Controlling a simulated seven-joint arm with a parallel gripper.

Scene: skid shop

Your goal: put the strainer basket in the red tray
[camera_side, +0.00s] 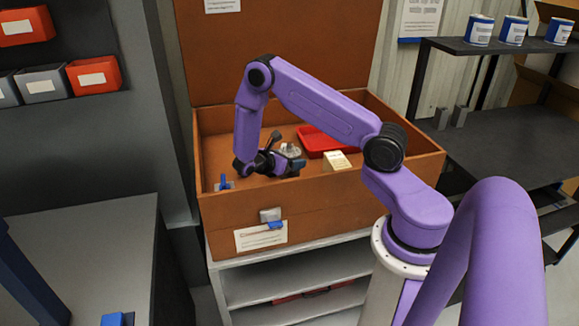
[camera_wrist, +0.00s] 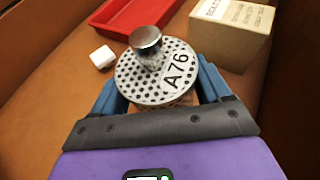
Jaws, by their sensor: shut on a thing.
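The strainer basket (camera_wrist: 155,80) is a round perforated metal disc with a shiny knob and the marking A76. In the wrist view it sits between the two blue fingers of my gripper (camera_wrist: 160,92), which is shut on it. In the side view the basket (camera_side: 290,150) shows as a small grey shape beside my gripper (camera_side: 281,165), low inside the orange box. The red tray (camera_wrist: 112,24) lies beyond the basket at the upper left of the wrist view. In the side view the red tray (camera_side: 312,138) is to the right of the basket, partly hidden by my arm.
A small white block (camera_wrist: 103,57) lies left of the basket. The orange box's walls (camera_side: 225,200) surround everything. Its floor is bare at left.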

